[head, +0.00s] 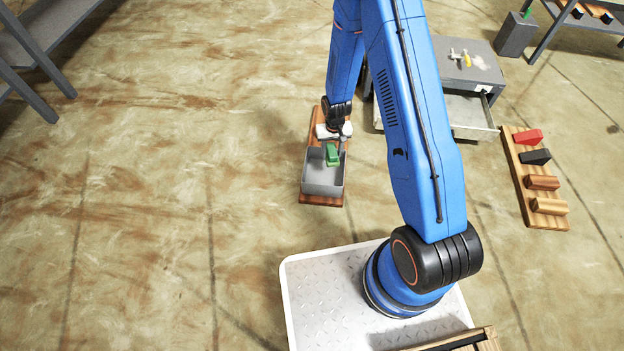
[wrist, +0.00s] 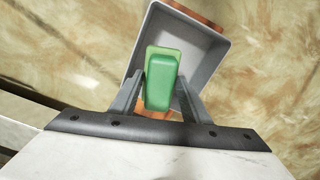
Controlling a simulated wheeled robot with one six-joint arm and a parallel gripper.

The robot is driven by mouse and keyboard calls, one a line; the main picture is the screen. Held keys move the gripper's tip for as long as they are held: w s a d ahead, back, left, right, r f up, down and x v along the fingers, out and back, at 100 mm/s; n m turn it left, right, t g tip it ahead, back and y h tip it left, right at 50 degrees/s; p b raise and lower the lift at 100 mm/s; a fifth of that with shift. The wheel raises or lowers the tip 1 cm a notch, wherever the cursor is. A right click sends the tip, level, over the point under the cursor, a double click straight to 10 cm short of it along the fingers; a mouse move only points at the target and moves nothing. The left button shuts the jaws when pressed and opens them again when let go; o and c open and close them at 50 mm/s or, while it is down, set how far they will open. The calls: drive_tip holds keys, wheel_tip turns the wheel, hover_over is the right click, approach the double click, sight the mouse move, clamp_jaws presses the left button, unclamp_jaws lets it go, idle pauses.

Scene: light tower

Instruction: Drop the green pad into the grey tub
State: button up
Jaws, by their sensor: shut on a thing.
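The green pad (head: 332,155) is in my gripper (head: 333,146), which is shut on it. In the wrist view the green pad (wrist: 161,82) sits between the two fingers of my gripper (wrist: 160,92). The grey tub (head: 323,187) is an open box standing on a reddish-brown wooden board. In the wrist view the tub (wrist: 212,65) lies behind and below the pad, with the pad over its opening. How far the pad is above the tub's floor I cannot tell.
The wooden board (head: 318,200) lies on the stained floor. To the right stand a grey cabinet (head: 468,62) with an open drawer (head: 470,112) and a wooden rack (head: 537,190) holding red, black and brown blocks. Shelving (head: 30,50) stands at upper left. The floor at left is clear.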

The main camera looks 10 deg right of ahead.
drive_tip(key=shift+s+a+f, duration=0.2)
drive_tip(key=shift+a+f, duration=0.1)
drive_tip(key=shift+a, duration=0.15)
drive_tip(key=shift+f, duration=2.75)
drive_tip(key=o, duration=1.4)
wheel_tip(320, 180, up, 17)
drive_tip(key=shift+r, duration=0.2)
